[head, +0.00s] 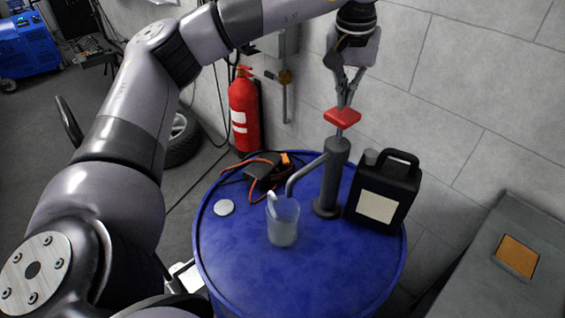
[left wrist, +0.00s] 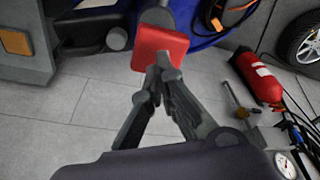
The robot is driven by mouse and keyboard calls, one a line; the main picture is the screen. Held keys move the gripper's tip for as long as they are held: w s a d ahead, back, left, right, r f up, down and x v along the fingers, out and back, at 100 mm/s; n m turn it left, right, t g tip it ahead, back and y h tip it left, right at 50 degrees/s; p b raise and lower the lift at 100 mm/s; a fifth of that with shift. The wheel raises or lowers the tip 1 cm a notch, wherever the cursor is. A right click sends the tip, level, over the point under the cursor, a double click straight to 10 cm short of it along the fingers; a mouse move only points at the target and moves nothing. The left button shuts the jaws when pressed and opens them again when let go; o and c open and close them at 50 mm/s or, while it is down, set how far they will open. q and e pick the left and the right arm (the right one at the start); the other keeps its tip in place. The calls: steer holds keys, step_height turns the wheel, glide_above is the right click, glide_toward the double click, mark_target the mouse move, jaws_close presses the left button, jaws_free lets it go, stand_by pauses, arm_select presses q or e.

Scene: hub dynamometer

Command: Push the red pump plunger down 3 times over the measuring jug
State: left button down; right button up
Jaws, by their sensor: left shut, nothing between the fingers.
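The red pump plunger (head: 342,117) tops a grey pump (head: 334,170) that stands upright on a blue drum (head: 330,275). The pump's spout bends left and down over the measuring jug (head: 283,222), a translucent cup on the drum. My left gripper (head: 344,106) points down with its fingers shut and empty, its tips at the top of the red plunger. In the left wrist view the fingertips (left wrist: 160,68) overlap the red plunger (left wrist: 158,48); they look touching or very close. My right gripper is not in view.
A black canister (head: 383,192) stands close right of the pump. A dark device with orange cables (head: 262,170) and a round white lid (head: 224,207) lie on the drum. A fire extinguisher (head: 243,110) hangs by the wall behind. A grey cabinet (head: 490,270) is at right.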

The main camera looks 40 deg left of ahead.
mark_target(342, 114)
arm_select(q)
steer(key=shift+f+b, duration=1.95)
steer(key=shift+f, duration=1.65)
steer(key=shift+r+p, duration=2.75)
steer(key=shift+r, duration=0.9)
steer(key=shift+f, duration=0.2)
